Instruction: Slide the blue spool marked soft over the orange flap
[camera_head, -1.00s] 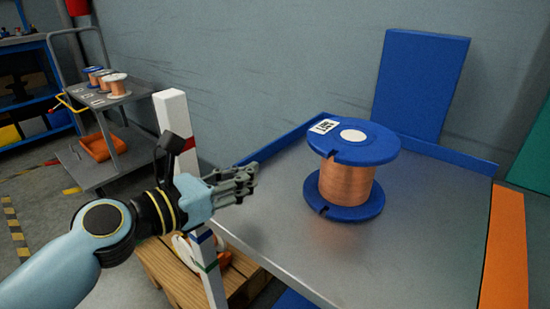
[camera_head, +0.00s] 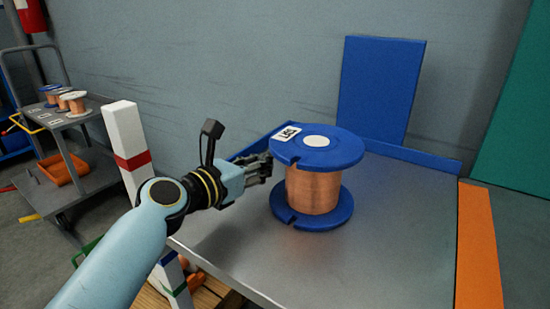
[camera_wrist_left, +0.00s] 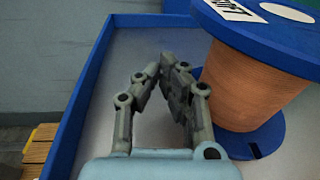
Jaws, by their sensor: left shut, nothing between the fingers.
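The blue spool (camera_head: 313,190), wound with copper wire, stands upright on the grey metal table. A white label on its top flange carries dark lettering. The orange flap (camera_head: 478,245) runs along the table's right edge, with bare table between it and the spool. My left gripper (camera_head: 268,168) is shut and empty at the spool's left side, close to the winding. In the left wrist view the closed fingers (camera_wrist_left: 167,72) are just left of the spool (camera_wrist_left: 250,90); I cannot tell whether they touch it. My right gripper is not in view.
The table (camera_head: 390,230) has a low blue rim (camera_head: 410,158) at the back and a tall blue panel (camera_head: 380,90) behind it. A red-banded white post (camera_head: 127,140) stands at left. A cart (camera_head: 60,175) holds small spools. The table right of the spool is clear.

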